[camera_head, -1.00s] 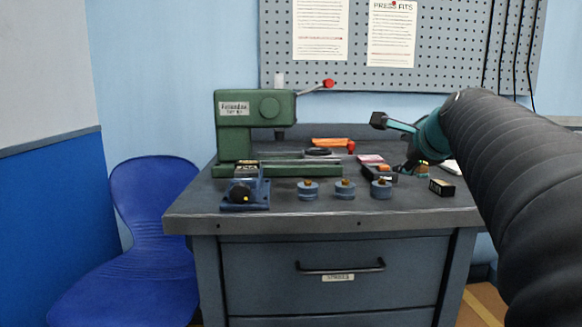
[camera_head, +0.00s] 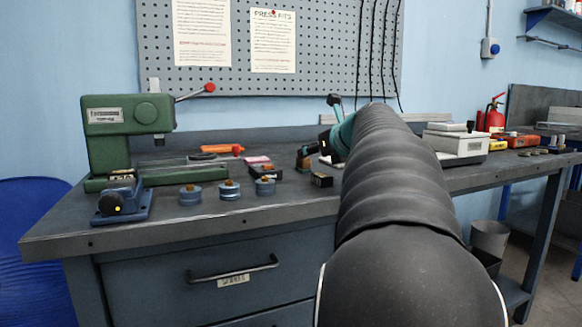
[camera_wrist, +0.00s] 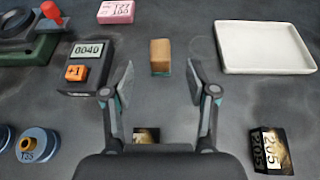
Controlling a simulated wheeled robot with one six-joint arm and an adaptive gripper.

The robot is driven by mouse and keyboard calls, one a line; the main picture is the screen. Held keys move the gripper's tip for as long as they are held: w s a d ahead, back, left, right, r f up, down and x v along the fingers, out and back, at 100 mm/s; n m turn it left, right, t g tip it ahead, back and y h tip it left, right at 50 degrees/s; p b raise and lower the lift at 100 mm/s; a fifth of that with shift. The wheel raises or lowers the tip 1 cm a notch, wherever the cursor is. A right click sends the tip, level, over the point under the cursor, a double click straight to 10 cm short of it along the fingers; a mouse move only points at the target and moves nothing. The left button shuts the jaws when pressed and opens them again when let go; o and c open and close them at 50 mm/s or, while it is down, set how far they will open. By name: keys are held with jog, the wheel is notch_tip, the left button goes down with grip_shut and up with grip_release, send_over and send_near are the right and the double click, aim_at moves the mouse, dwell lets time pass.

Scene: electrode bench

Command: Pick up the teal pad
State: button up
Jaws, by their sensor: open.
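A dark block with a pale patch (camera_wrist: 146,135) shows low between the fingers, partly hidden by the gripper body. In the head view my gripper is small and partly hidden by my arm.
A dark meter (camera_wrist: 88,65) bearing an orange block (camera_wrist: 75,73) is left of the fingers. A white tray (camera_wrist: 268,70) lies right, a black labelled box (camera_wrist: 271,138) lower right. A pink block (camera_wrist: 116,11) is farther off. The green press (camera_head: 106,140) and blue pucks (camera_head: 229,190) stand left.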

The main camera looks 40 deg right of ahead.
aim_at(303, 164)
jog(key=shift+x, duration=3.45)
grip_shut()
